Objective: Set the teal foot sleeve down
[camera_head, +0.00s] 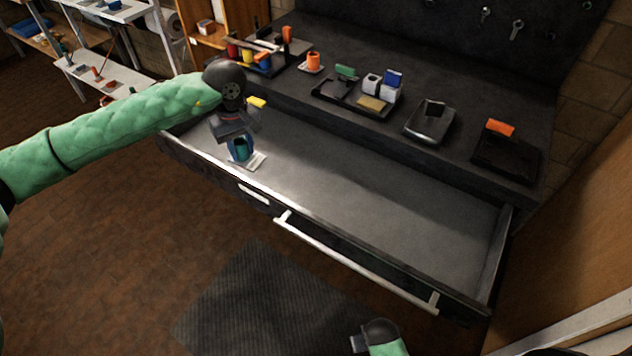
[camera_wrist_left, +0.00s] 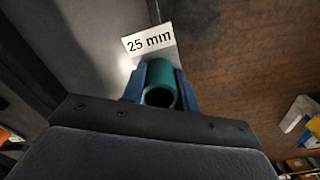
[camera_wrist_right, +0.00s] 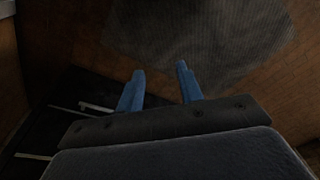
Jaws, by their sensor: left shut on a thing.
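The teal foot sleeve (camera_head: 240,149) is a short hollow tube at the left part of the open drawer (camera_head: 400,215). My left gripper (camera_head: 241,150) is shut on it, with blue fingers on both sides; the sleeve's open end shows in the left wrist view (camera_wrist_left: 160,88). A white label (camera_wrist_left: 150,41) reading "25 mm" lies just beyond the sleeve. Whether the sleeve touches a surface below it cannot be told.
The drawer's right part is empty. A dark mat (camera_head: 270,305) lies on the floor.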

